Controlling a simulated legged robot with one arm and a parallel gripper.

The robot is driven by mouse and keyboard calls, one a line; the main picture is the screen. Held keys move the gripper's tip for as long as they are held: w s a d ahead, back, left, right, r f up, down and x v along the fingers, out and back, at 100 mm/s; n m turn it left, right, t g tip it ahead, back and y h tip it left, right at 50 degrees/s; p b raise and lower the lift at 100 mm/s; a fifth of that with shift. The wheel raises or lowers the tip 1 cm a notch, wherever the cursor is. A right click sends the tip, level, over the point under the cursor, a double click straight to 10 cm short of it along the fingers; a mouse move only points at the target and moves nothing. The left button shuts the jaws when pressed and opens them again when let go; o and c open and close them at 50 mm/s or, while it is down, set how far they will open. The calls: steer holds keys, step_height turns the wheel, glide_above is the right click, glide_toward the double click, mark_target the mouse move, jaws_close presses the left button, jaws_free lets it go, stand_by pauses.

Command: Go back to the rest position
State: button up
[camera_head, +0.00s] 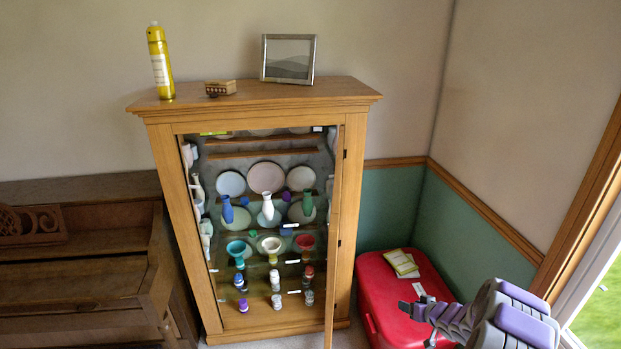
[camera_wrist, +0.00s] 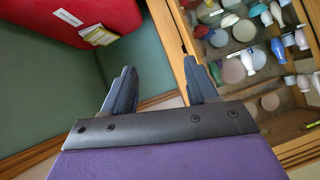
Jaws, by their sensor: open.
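My gripper (camera_wrist: 160,90) is open and empty in the wrist view, its two dark fingers apart with green wall and wood trim behind them. In the head view my gripper (camera_head: 418,309) is at the lower right, in front of the red case, at the end of my purple and grey arm. The wooden display cabinet (camera_head: 262,103) stands to the left of it, with its door open. In the wrist view the cabinet (camera_wrist: 168,45) is on the right, and its picture is tilted.
A red case (camera_head: 375,290) with a yellow booklet (camera_head: 401,263) on top stands right of the cabinet. The open door (camera_head: 334,240) juts forward. On the cabinet top are a yellow bottle (camera_head: 160,62), a small box (camera_head: 220,88) and a picture frame (camera_head: 288,59). The piano (camera_head: 85,270) is at left.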

step_height(320, 180, up, 14)
steer(key=s+g+h, duration=0.2)
steer(key=h, duration=0.2)
steer(key=s+a+r+m+g+h, duration=0.15)
steer(key=s+a+r, duration=0.25)
steer(key=s+r, duration=0.55)
steer(key=s+a+r+g, duration=0.2)
steer(key=s+a, duration=0.3)
steer(key=s, duration=0.8)
steer(key=s+a+r+g+y, duration=0.1)
steer(key=s+a+r+g, duration=0.2)
steer(key=s, duration=1)
steer(key=s+a+r+g+y, duration=0.1)
steer(key=s+a, duration=0.6)
steer(key=s, duration=0.7)
steer(key=shift+a+r+n+g, duration=0.4)
steer(key=shift+r+g, duration=0.35)
steer(key=shift+g, duration=0.4)
steer(key=shift+c, duration=0.5)
